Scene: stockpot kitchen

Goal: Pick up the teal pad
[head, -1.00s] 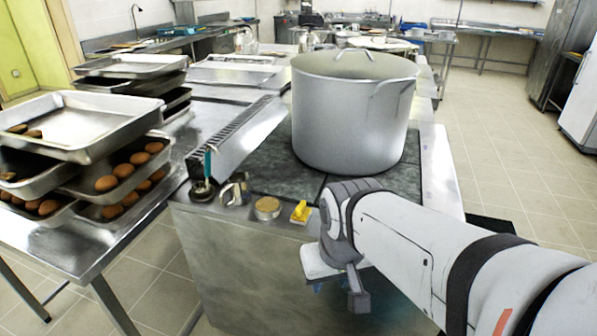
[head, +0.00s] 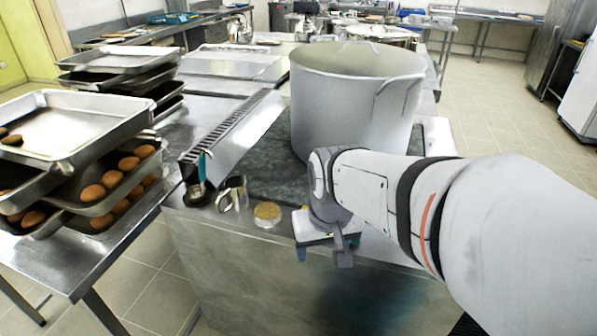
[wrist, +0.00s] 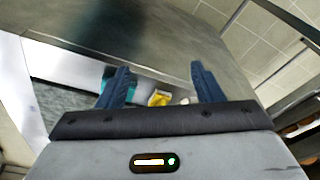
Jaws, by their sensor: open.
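A teal pad (wrist: 107,84) shows in the wrist view on the counter, partly hidden behind the left finger of my gripper (wrist: 160,72). A small strip of teal also shows on the inner side of that finger. My gripper is open, with its blue fingers apart and nothing held between them. In the head view my gripper (head: 328,250) is at the counter's front edge, in front of the big pot, and the teal pad cannot be seen there. A yellow item (wrist: 160,98) lies between the fingers in the wrist view, right of the pad.
A large stockpot (head: 345,100) stands close behind my arm. Left of my gripper are a round tan-topped jar (head: 267,213), a metal jug (head: 232,194) and a teal-handled tool (head: 203,170). Stacked trays (head: 75,125) with brown round items stand at the left.

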